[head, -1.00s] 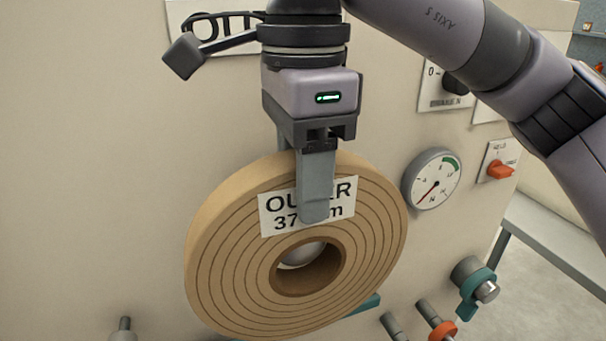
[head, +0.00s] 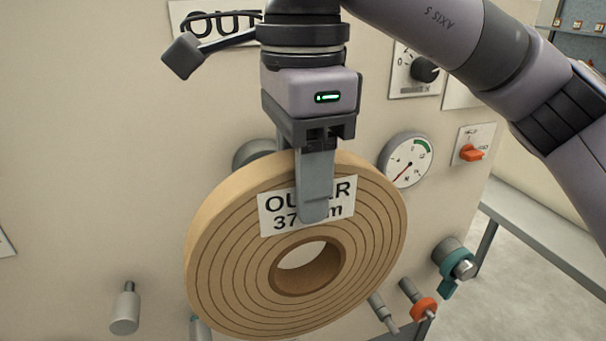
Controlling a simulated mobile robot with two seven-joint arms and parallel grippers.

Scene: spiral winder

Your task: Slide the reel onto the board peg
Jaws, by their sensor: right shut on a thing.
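The reel (head: 225,235) is a thick tan ring with dark spiral lines and a white label partly reading "OU...R 37...m". My right gripper (head: 315,205) is shut on its upper rim from above, with one finger in front over the label. The reel hangs upright, its face turned toward me. Its hole shows only pale panel, with no peg through it. A grey round part (head: 254,153) sticks out behind the reel's upper left edge; I cannot tell whether it is the board peg. My left gripper is not in view.
The beige board (head: 90,160) fills the background. A grey knob (head: 125,310) juts out at lower left. A gauge (head: 406,160), an orange switch (head: 472,152), a teal-collared fitting (head: 453,262) and an orange-collared rod (head: 422,308) stand at right.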

